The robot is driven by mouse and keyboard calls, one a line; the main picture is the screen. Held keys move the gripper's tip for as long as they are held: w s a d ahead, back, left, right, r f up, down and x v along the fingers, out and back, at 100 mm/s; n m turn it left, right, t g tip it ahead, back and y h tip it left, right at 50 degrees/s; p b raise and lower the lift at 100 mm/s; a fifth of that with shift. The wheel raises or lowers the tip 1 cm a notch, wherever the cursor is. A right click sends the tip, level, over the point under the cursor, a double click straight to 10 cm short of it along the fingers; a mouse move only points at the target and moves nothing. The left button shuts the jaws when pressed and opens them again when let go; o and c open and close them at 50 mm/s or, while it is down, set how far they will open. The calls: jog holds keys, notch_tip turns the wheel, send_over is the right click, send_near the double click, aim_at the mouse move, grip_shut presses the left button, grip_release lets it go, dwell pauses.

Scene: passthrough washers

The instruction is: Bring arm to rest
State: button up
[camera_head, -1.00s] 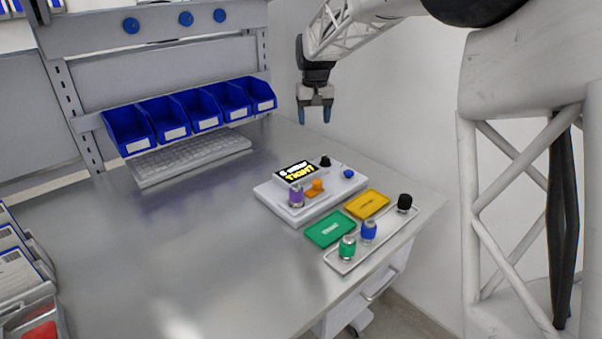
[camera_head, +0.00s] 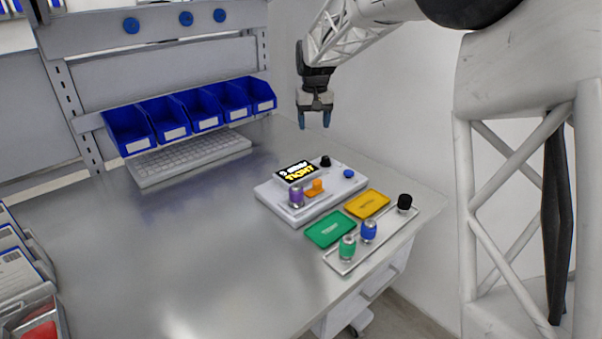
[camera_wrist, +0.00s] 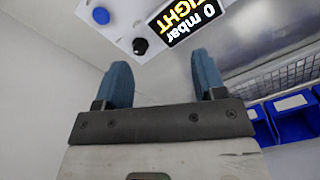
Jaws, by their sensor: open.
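My gripper (camera_head: 314,118) hangs pointing down above the back right part of the table, behind the white device and clear of it. Its two blue fingertips are apart with nothing between them, as the wrist view also shows (camera_wrist: 163,80). The white device (camera_head: 325,203) stands on the table and carries a lit display (camera_head: 296,171), a purple-banded cylinder (camera_head: 297,196), an orange part (camera_head: 315,188), a black knob (camera_head: 325,161) and a blue button (camera_head: 348,173). In the wrist view the display (camera_wrist: 185,22) reads "0 mbar" and "TIGHT".
A tray (camera_head: 372,246) at the front right holds green (camera_head: 347,247), blue (camera_head: 369,231) and black (camera_head: 404,203) cylinders. Green (camera_head: 330,229) and yellow (camera_head: 367,204) plates lie beside it. The table's left middle is clear.

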jog(key=shift+s, duration=0.1)
jog(key=s+d+r+m, duration=0.15)
jog(key=s+d, duration=0.25)
jog(key=s, duration=0.4)
jog(key=s+d+r+t, duration=0.1)
jog(key=s+d+r, duration=0.1)
jog(key=s+d, duration=0.45)
jog(key=s+d+r, duration=0.2)
jog(key=s+d, duration=0.1)
jog(key=s, duration=0.6)
jog(key=s+d+f, duration=0.2)
jog(key=s, duration=0.6)
jog(key=s+d+f+m+t, duration=0.1)
jog(key=s+d+f, duration=0.1)
jog(key=s, duration=0.7)
jog(key=s+d+f, duration=0.3)
jog(key=s, duration=0.6)
jog(key=shift+s+f+m+t, duration=0.15)
jog(key=shift+f+m+t, duration=0.15)
jog(key=shift+f+m, duration=0.05)
jog(key=shift+d, duration=0.1)
jog(key=shift+o, duration=1)
